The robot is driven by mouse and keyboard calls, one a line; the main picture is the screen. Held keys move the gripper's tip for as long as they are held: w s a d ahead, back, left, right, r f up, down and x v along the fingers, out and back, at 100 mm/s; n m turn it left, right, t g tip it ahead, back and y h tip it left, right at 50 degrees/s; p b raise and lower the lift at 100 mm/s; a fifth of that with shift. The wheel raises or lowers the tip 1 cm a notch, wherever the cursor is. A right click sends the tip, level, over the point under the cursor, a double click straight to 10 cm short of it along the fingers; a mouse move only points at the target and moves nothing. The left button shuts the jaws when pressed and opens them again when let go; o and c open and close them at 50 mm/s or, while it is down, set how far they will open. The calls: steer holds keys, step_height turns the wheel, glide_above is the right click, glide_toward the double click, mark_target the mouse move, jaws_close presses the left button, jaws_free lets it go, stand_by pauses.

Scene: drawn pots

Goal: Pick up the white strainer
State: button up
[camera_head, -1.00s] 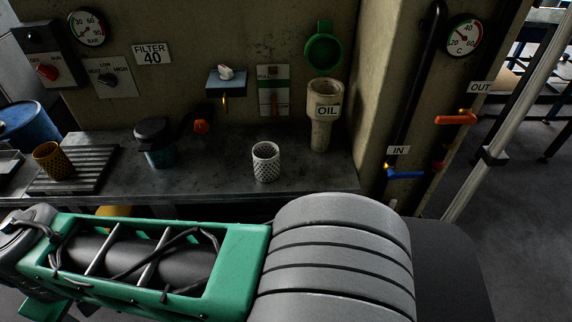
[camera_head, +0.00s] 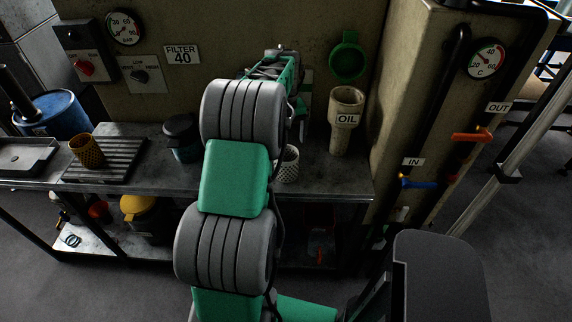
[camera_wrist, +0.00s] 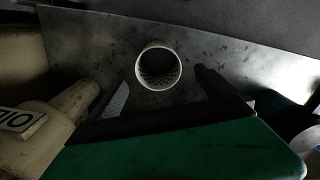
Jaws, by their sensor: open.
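The white strainer (camera_head: 290,166) stands upright on the grey metal bench (camera_head: 330,187), partly hidden behind my arm in the head view. In the wrist view I look down into its round open mouth (camera_wrist: 158,72), with its perforated wall showing inside. My gripper (camera_wrist: 162,88) is open and empty, with its dark fingers reaching up on either side below the strainer's rim in the picture. The strainer appears ahead of the fingers, roughly centred, and not held. The gripper's fingertips are hidden in the head view.
The cream OIL funnel (camera_head: 345,125) stands right of the strainer and appears at left in the wrist view (camera_wrist: 50,125). Left are a dark-lidded pot (camera_head: 183,138) and a yellow perforated strainer (camera_head: 87,152) on a ribbed tray (camera_head: 122,155). Free bench lies in front.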

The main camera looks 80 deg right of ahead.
mark_target(286, 147)
step_height(286, 147, down, 4)
steer(key=shift+s+d+f+p, duration=0.15)
steer(key=shift+f+p, duration=0.1)
steer(key=shift+p, duration=0.35)
steer(key=c, duration=1.9)
steer(key=shift+r, duration=0.1)
steer(key=shift+r, duration=0.3)
steer(key=a+r, duration=0.1)
steer(key=r, duration=0.1)
steer(key=w+a+r+b, duration=0.1)
steer(key=r, duration=0.1)
steer(key=a+r+b, duration=0.1)
steer(key=r, duration=0.2)
steer(key=shift+w+a, duration=0.15)
steer(key=shift+a, duration=0.25)
steer(key=w+a+r+b, duration=0.1)
steer(key=a, duration=0.2)
steer(key=w+a+r, duration=0.1)
steer(key=a+r, duration=0.1)
steer(key=a, duration=0.1)
steer(key=w+a+r+b, duration=0.1)
steer(key=a+r, duration=0.1)
steer(key=a, duration=0.1)
steer(key=shift+a+r+b, duration=0.15)
steer(key=shift+a+b, duration=0.15)
steer(key=shift+a, duration=0.1)
